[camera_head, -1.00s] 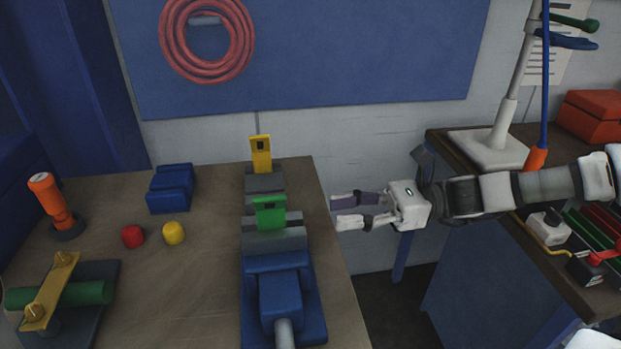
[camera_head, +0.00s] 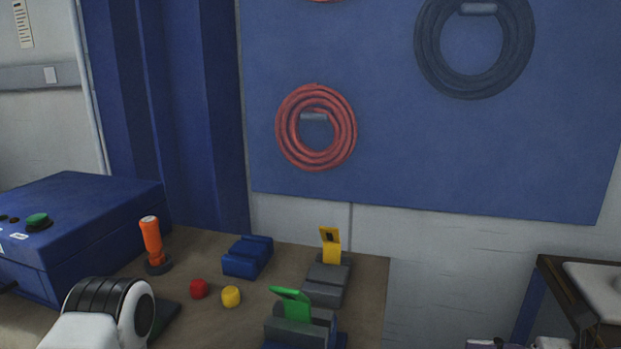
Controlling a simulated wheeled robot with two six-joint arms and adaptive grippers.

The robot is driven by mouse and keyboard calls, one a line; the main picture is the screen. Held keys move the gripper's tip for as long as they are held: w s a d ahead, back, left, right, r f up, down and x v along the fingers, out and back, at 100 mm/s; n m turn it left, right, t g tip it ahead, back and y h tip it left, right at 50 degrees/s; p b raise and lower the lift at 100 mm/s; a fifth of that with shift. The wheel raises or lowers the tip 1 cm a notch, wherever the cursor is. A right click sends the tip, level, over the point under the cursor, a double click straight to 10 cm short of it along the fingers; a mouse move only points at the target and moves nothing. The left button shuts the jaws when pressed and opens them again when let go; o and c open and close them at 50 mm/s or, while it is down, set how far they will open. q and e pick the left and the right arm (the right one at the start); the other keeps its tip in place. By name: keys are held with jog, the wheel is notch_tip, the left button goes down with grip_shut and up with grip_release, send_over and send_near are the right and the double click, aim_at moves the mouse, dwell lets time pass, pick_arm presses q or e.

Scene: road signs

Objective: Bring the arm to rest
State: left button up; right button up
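My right gripper (camera_head: 485,344) shows only as a sliver at the bottom edge, right of centre in the head view. A dark purple finger and a bit of its white body are in sight; the rest is cut off, so its opening cannot be made out. It is to the right of the workbench (camera_head: 372,290), apart from the things on it. A white and black ribbed link of my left arm stands at the bottom left. My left gripper is out of view.
A blue box (camera_head: 75,225) stands left.

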jog(key=s+a+f+g+h, duration=0.2)
jog(key=s+f+g, duration=0.15)
jog(key=f, duration=0.35)
jog(key=s+a+f+n+g+h, duration=0.1)
jog(key=s+a+f+g+h, duration=0.1)
jog(key=s+f, duration=0.3)
jog(key=s+a+f+g+h, duration=0.2)
jog(key=f, duration=0.6)
jog(key=s+d+f+n+g+h, duration=0.45)
jog(key=s+f+n+h, duration=0.65)
jog(key=s+f, duration=0.4)
jog(key=w+f+n+t, duration=0.3)
jog(key=w+n+t, duration=0.4)
jog(key=w+n, duration=0.1)
jog(key=shift+w+d+n, duration=0.3)
jog(key=shift+d+n, duration=0.05)
jog(key=shift+n, duration=0.35)
